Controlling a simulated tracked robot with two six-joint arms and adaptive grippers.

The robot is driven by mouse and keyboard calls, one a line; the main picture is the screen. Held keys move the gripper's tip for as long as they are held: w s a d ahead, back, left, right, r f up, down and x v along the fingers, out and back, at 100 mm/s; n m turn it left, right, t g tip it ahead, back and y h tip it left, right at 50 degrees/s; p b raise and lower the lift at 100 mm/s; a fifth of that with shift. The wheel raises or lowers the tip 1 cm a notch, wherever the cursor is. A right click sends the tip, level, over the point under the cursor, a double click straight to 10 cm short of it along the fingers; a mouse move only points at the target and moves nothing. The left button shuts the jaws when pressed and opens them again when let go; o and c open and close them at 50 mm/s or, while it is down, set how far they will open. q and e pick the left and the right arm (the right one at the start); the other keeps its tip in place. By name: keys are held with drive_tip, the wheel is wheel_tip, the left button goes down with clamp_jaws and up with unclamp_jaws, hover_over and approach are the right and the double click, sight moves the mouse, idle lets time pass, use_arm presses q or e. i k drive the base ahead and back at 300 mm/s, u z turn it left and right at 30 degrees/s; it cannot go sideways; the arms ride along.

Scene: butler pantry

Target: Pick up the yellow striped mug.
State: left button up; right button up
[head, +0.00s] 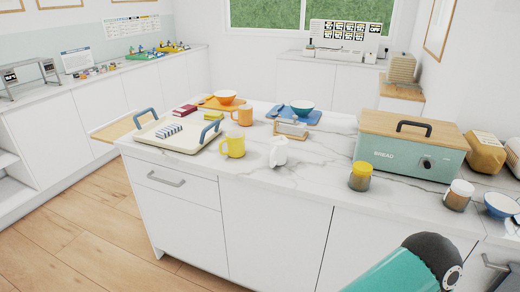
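A yellow mug (233,146) stands upright on the white marble counter (310,172), near its front edge and just right of the cream tray. Stripes on it cannot be clearly made out at this size. An orange mug (243,116) stands behind it. A small white jug-like object (279,152) stands to its right, apart from it. Neither of my grippers shows in the head view, and nothing touches the yellow mug.
A cream tray (150,141) with blue handles holds a striped item (169,131). A yellow-lidded jar (360,176), a teal bread box (408,160) and another jar (458,195) stand to the right. Bowls (226,97) (301,107) sit behind. Counter directly before the mug is clear.

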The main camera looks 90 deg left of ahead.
sight(235, 141)
drive_tip(key=z, duration=0.65)
drive_tip(key=i, duration=0.15)
drive_tip(key=u, duration=2.15)
drive_tip(key=i, duration=0.25)
drive_tip(key=u, duration=1.75)
drive_tip(key=k, duration=0.6)
drive_tip(key=u, duration=0.4)
drive_tip(key=i, duration=1.65)
drive_tip(key=z, duration=0.45)
